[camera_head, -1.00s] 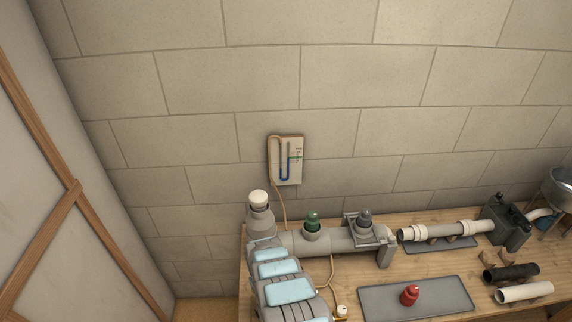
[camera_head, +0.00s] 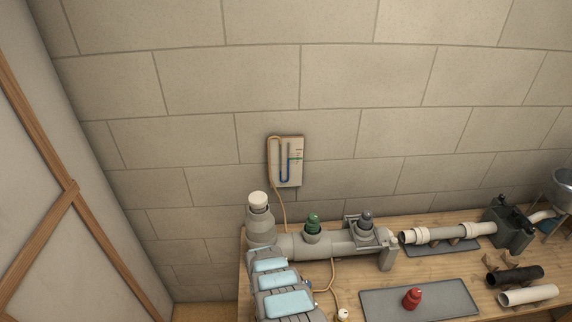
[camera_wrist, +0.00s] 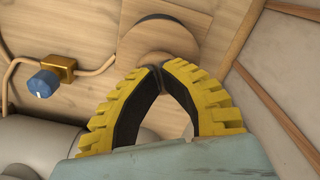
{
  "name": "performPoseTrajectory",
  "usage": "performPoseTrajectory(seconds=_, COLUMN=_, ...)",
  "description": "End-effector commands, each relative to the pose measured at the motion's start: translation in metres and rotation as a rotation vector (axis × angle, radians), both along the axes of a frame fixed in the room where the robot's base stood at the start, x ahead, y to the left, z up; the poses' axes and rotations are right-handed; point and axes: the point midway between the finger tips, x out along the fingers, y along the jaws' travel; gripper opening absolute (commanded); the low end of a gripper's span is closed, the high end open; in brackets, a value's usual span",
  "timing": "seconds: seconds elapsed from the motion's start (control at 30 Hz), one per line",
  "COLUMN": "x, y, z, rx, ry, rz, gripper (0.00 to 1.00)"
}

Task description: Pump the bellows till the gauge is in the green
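The gauge (camera_head: 285,161) is a board on the wall with a U-shaped tube, blue liquid and a green mark on its right side. The liquid in the right leg appears to stand below the green mark, though it is small. In the wrist view, my gripper (camera_wrist: 153,71) has yellow, ribbed fingers with black inner pads, and their tips meet. Just beyond the tips is a round wooden piece with a knob (camera_wrist: 160,42), apparently the bellows' top. I cannot tell whether the tips touch it. In the head view my arm hides the gripper and bellows.
A grey pipe (camera_head: 340,242) with green and grey caps runs along the bench. A red-capped fitting (camera_head: 412,298) stands on a grey mat (camera_head: 375,304). Loose pipes (camera_head: 528,294) lie at the right. A blue-knobbed valve (camera_wrist: 43,83) is beside the wooden piece.

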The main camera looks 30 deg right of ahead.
Motion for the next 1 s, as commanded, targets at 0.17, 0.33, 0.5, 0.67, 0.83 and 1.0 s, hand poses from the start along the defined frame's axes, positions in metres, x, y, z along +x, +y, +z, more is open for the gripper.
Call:
performPoseTrajectory(seconds=0.17, x=0.000, y=0.000, z=0.014, rx=0.000, ry=0.001, rz=0.000, gripper=0.00)
performPoseTrajectory(seconds=0.33, x=0.000, y=0.001, z=0.025, rx=0.000, ry=0.001, rz=0.001, gripper=0.00)
performPoseTrajectory(seconds=0.5, x=0.000, y=0.001, z=0.036, rx=0.000, ry=0.000, rz=0.001, gripper=0.00)
performPoseTrajectory(seconds=0.67, x=0.000, y=0.001, z=0.046, rx=0.000, ry=-0.001, rz=0.001, gripper=0.00)
performPoseTrajectory(seconds=0.83, x=0.000, y=0.001, z=0.052, rx=0.000, ry=0.000, rz=0.001, gripper=0.00)
performPoseTrajectory(seconds=1.0, x=0.000, y=0.001, z=0.051, rx=0.000, ry=0.000, rz=0.000, gripper=0.00)
